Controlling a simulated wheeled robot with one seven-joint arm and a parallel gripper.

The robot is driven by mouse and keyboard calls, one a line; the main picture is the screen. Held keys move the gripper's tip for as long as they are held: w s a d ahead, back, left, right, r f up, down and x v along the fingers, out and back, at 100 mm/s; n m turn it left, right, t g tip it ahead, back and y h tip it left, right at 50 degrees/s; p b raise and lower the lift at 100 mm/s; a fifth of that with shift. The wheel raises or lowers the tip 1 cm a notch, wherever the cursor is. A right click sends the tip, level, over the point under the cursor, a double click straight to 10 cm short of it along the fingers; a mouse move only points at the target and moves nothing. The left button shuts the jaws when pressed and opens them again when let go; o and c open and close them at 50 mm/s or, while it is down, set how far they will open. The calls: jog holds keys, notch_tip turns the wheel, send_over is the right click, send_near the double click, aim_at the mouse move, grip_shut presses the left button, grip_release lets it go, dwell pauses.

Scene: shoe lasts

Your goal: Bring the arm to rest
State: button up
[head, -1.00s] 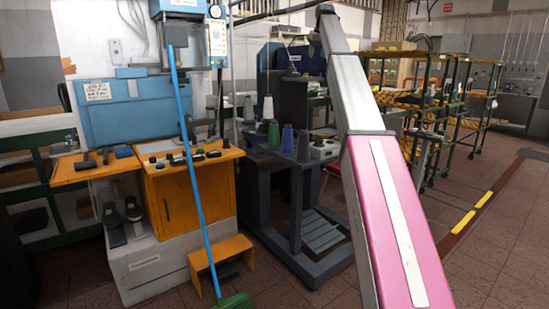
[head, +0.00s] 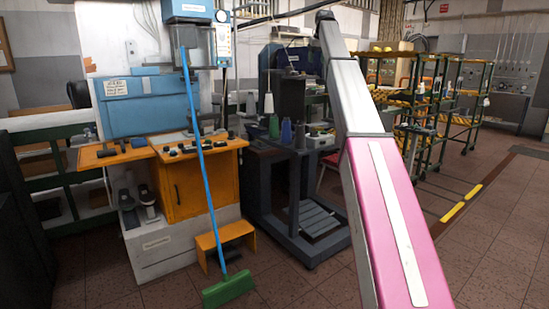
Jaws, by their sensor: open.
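My arm shows in the head view as a silver upper link (head: 350,90) and a pink link with a white stripe (head: 390,230). It runs from the bottom right up to a dark joint near the top middle. My gripper is not in view, so its jaws and anything near them cannot be seen. The arm appears clear of the furniture, though it hides part of the scene behind it.
A blue machine (head: 152,103) stands over an orange cabinet (head: 190,183) at left. A green-headed broom (head: 228,290) leans there, near an orange stool (head: 224,243). A dark bench (head: 300,205) holds thread cones. Shelf racks (head: 428,120) stand behind right. Floor (head: 490,245) is free at right.

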jog(key=s+f+g, duration=0.1)
jog(key=s+f, duration=0.5)
jog(key=f, duration=1)
jog(key=s+f+m, duration=0.1)
jog(key=s+f, duration=0.6)
jog(key=f, duration=0.9)
jog(key=s+f+g, duration=0.1)
jog(key=s+f, duration=0.5)
jog(key=f, duration=1.1)
jog(key=s+f+g, duration=0.1)
jog(key=s+f, duration=1.2)
jog(key=s, duration=0.4)
jog(key=s+a+f+m+g+h, duration=0.1)
jog(key=s+f, duration=1.1)
jog(key=s, duration=0.5)
jog(key=shift+f+m, duration=0.3)
jog(key=shift+f, duration=0.1)
